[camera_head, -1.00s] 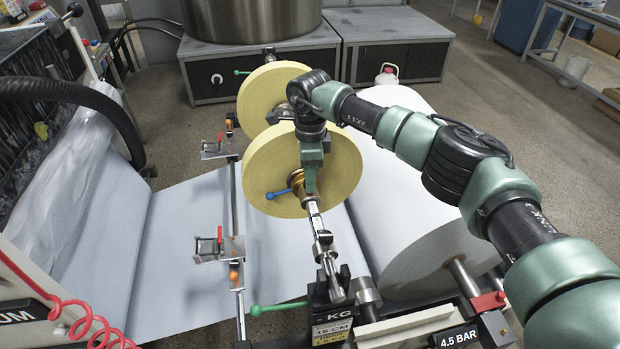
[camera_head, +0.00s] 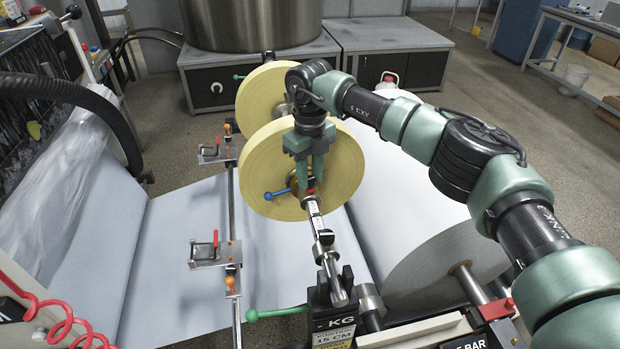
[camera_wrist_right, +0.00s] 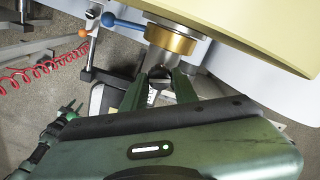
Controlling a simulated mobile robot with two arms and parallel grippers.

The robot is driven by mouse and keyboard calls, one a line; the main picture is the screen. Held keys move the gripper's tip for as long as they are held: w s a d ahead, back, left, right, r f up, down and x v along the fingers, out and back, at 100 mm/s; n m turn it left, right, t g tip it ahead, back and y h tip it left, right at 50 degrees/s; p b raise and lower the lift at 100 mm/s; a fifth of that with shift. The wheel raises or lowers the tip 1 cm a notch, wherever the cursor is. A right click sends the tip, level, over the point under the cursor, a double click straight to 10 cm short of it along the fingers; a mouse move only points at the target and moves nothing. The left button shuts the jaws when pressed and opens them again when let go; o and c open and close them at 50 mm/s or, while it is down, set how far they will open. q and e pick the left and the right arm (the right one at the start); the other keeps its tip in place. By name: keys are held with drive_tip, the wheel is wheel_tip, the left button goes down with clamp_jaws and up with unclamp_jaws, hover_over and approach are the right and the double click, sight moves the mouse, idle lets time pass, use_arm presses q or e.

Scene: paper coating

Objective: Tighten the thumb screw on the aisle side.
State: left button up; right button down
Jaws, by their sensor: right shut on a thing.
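My right gripper (camera_head: 311,180) points down at the shaft in front of the nearer yellow roll (camera_head: 345,160). In the right wrist view, its two green fingers (camera_wrist_right: 158,84) are closed around a small dark piece just below the brass collar (camera_wrist_right: 171,41). This piece appears to be the thumb screw, mostly hidden between the fingertips. A small red part shows beside the fingers in the head view. The blue-handled lever (camera_head: 277,195) sticks out left of the collar and is clear of the fingers. My left gripper does not show in the head view.
A second yellow roll (camera_head: 257,92) stands behind. A large white paper roll (camera_head: 430,250) lies to the right under my arm. A rail with clamp plates (camera_head: 210,252) runs on the left. A green-handled lever (camera_head: 275,313) sits at the front near the scale shaft's end.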

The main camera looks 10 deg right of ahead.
drive_tip(key=m+b, duration=0.1)
drive_tip(key=m, duration=0.3)
drive_tip(key=shift+m, duration=0.3)
drive_tip(key=shift+r, duration=0.1)
idle(0.4)
drive_tip(key=c, duration=1.1)
unclamp_jaws()
wheel_tip(320, 180, up, 8)
drive_tip(key=shift+f+b, duration=0.15)
drive_tip(key=shift+b, duration=0.9)
